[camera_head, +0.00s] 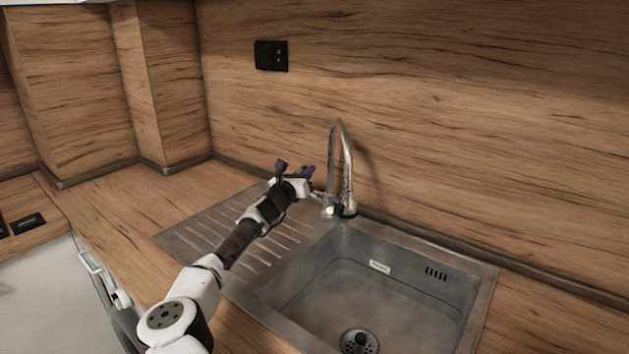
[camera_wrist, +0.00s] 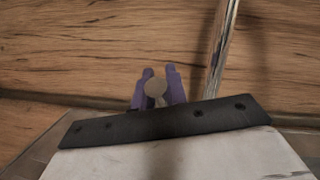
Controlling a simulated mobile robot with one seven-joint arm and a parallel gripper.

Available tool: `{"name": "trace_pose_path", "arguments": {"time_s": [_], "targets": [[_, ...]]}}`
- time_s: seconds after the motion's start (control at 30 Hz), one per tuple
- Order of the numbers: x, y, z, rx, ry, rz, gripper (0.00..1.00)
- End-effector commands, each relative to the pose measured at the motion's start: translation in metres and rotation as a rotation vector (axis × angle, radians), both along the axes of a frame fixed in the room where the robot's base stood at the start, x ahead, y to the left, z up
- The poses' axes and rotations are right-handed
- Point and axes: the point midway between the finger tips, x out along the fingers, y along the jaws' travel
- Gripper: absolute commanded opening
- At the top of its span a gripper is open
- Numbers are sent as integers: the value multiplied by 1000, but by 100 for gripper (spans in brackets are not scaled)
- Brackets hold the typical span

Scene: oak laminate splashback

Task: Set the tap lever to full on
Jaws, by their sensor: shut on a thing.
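The chrome tap (camera_head: 347,170) stands at the back edge of the sink, with a tall curved spout. Its lever (camera_head: 317,195) reaches out from the left side of the tap's base. My gripper (camera_head: 309,173) is beside the tap on its left. In the wrist view my gripper (camera_wrist: 158,92) has its two purple fingers shut on the round end of the lever (camera_wrist: 155,88). The tap's spout (camera_wrist: 219,50) rises just right of the fingers there. How far the lever is turned is hard to tell.
The steel sink basin (camera_head: 400,285) lies in front of the tap, with a ribbed drainboard (camera_head: 205,232) to the left under my arm. The wooden splashback (camera_head: 450,120) is close behind the tap. A black socket (camera_head: 271,55) is on the wall.

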Motion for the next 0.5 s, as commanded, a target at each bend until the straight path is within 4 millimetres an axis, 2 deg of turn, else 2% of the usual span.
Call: {"name": "trace_pose_path", "arguments": {"time_s": [0.03, 0.17, 0.5], "targets": [[-1, 5, -8, -14, -16, -1, 0], [-4, 8, -10, -38, -50, -5, 0], [-9, 12, -7, -74, -103, -4, 0]]}}
